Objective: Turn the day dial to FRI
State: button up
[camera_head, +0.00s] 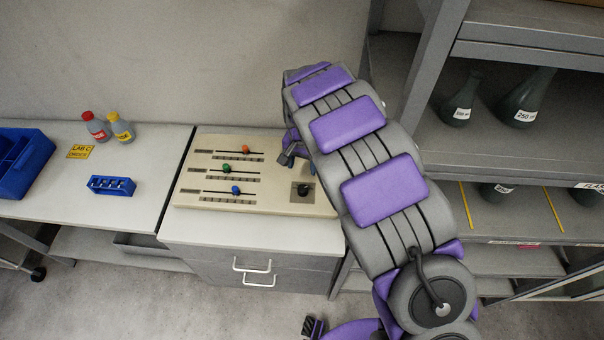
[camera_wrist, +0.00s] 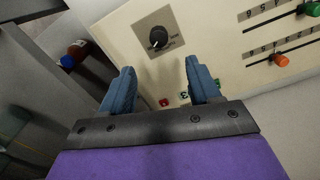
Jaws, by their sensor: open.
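The day dial is a black round knob on a grey square plate; it shows in the wrist view (camera_wrist: 158,38) and at the panel's near right corner in the head view (camera_head: 303,190). A short white mark shows on the knob. The lettering around it is too small to read. My gripper (camera_wrist: 160,68) is open, with its two blue-grey fingers apart and nothing between the tips. In the wrist view the dial lies beyond the fingertips, apart from them. In the head view my arm mostly hides the gripper over the panel's right side.
The beige panel (camera_head: 200,199) carries orange (camera_head: 245,149), green (camera_head: 226,168) and blue (camera_head: 235,190) sliders. Red and green buttons (camera_wrist: 163,102) show between my fingers. Shelving with flasks (camera_head: 459,100) stands right. Bottles (camera_head: 95,127) and a blue rack (camera_head: 111,186) stand left.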

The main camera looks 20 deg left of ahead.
notch_tip(320, 180, up, 5)
jog(key=shift+r, duration=0.1)
dwell(0.7)
